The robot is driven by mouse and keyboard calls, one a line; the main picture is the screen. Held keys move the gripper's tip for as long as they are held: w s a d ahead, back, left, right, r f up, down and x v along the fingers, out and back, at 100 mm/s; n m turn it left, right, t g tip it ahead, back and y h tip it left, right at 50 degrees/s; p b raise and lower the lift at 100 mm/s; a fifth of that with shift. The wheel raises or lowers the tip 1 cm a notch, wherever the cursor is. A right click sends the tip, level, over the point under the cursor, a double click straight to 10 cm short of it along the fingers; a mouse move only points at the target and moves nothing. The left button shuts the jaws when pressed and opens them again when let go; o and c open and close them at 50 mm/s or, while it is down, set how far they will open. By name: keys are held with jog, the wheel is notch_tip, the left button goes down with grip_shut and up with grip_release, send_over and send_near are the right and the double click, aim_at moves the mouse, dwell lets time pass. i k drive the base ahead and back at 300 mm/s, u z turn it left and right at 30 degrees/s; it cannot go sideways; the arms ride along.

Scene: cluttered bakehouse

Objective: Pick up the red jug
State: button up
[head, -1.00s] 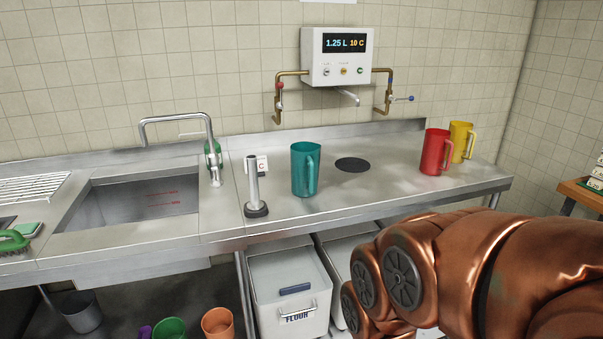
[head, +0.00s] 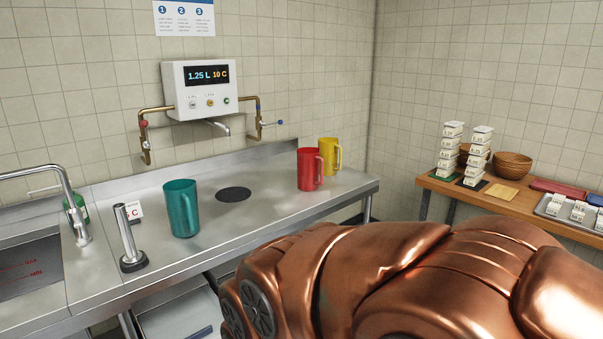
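The red jug (head: 309,170) stands upright near the right end of the steel counter, its handle on the right. A yellow jug (head: 328,155) stands close behind it to the right, partly hidden by it. A teal jug (head: 181,210) stands further left on the counter. My copper-coloured arm fills the lower right of the head view, in front of the counter. My gripper is not in view.
The steel counter (head: 275,205) is clear between the teal and red jugs, around a dark round disc (head: 233,194). A thermometer stand (head: 131,240) is left. A wall dispenser (head: 200,90) with spout hangs above. A wooden table (head: 440,186) with stacked labelled blocks and bowls (head: 512,165) is right.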

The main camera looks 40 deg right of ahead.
aim_at(308, 158)
jog(key=z, duration=2.5)
jog(key=i, duration=1.7)
jog(key=u, duration=3.1)
